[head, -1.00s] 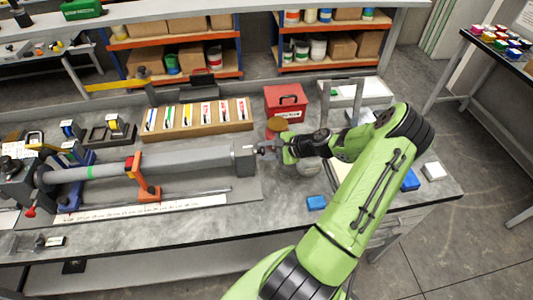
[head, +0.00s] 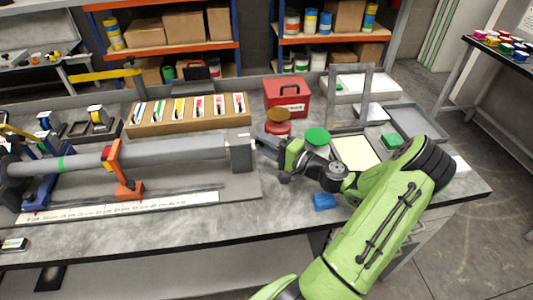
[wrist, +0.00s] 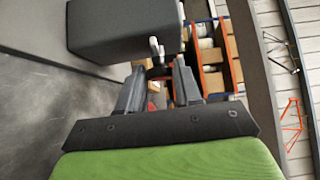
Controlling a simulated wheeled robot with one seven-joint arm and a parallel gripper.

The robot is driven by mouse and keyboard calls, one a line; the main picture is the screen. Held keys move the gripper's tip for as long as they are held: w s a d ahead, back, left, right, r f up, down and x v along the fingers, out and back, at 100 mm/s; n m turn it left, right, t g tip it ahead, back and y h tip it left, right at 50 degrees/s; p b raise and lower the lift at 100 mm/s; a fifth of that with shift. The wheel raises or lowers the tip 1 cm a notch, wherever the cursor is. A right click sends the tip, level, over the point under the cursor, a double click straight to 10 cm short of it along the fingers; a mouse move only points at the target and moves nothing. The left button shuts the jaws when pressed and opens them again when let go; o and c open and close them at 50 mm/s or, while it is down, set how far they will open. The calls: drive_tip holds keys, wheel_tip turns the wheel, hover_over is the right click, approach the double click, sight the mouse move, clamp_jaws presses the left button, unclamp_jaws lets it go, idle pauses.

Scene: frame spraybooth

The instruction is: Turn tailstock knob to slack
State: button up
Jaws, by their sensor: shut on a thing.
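The tailstock (head: 241,153) is a grey block at the right end of the long grey tube bed on the bench. It also shows as a large dark block at the top of the wrist view (wrist: 120,30). The tailstock knob (wrist: 156,50) shows as a small pale piece with a dark stem beside that block. My gripper (head: 259,143) is at the block's right side, and its two fingers (wrist: 158,76) close around the knob. In the head view the gripper mostly hides the knob, so I cannot tell its turn angle.
A blue block (head: 324,201) lies near the front edge. An orange clamp (head: 122,170) stands by the tube. Bare bench lies in front of the tailstock.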

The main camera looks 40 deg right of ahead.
drive_tip(key=shift+f+n+t+b, duration=0.15)
drive_tip(key=shift+n+t+b, duration=0.15)
drive_tip(key=shift+n+b, duration=0.35)
drive_tip(key=o, duration=1)
drive_tip(key=shift+o, duration=0.2)
drive_tip(key=shift+s, duration=0.1)
drive_tip(key=s+d, duration=0.1)
drive_tip(key=s, duration=0.4)
drive_tip(key=s+d+p, duration=0.1)
drive_tip(key=s, duration=0.4)
drive_tip(key=s+d+f, duration=0.1)
drive_tip(key=s, duration=0.4)
drive_tip(key=shift+s, duration=0.15)
